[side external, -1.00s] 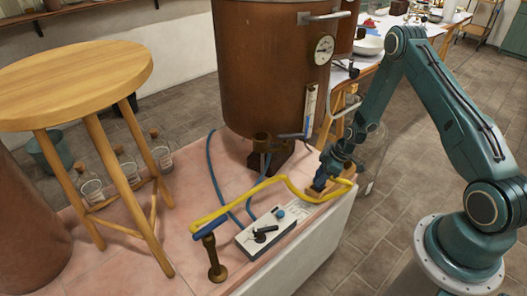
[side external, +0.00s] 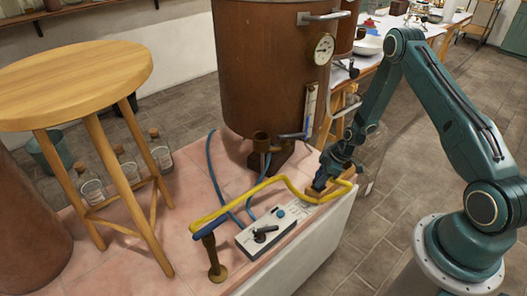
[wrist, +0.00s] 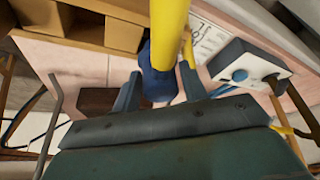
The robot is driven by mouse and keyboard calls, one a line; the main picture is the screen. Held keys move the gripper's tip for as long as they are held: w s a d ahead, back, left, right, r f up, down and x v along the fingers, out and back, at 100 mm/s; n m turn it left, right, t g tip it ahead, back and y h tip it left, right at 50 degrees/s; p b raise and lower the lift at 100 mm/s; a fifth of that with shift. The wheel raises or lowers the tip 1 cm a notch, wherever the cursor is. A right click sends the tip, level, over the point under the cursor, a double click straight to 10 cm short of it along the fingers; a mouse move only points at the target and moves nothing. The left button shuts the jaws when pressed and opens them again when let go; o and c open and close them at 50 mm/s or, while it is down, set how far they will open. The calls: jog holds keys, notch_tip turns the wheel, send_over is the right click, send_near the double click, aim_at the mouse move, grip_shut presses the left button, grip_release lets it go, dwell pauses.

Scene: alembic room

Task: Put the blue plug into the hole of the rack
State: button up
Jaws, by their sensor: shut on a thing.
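The blue plug (wrist: 158,82) is at the end of the yellow hose (wrist: 169,30). My gripper (wrist: 157,92) is shut on the plug, with one finger on each side of it in the wrist view. The wooden rack (wrist: 75,27) is at the upper left of that view, close beside the plug. In the side view my gripper (side external: 330,172) is low, right at the rack (side external: 317,190), and hides most of it. The plug's lower end and the rack's hole are hidden, so I cannot tell whether they meet.
The yellow hose (side external: 238,203) runs left to a brown stand (side external: 214,258). A white control box (side external: 265,232) with a black lever lies in front of the rack. A large copper vessel (side external: 265,80) stands behind, and a wooden stool (side external: 75,75) stands at left.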

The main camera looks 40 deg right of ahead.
jog(key=shift+f, duration=1.15)
dwell(3.6)
jog(key=shift+r, duration=0.1)
dwell(0.7)
jog(key=o, duration=1.2)
jog(key=shift+c, duration=0.2)
jog(key=shift+r, duration=0.35)
jog(key=shift+r, duration=0.7)
jog(key=shift+r, duration=0.3)
jog(key=shift+r, duration=0.4)
jog(key=shift+r, duration=0.35)
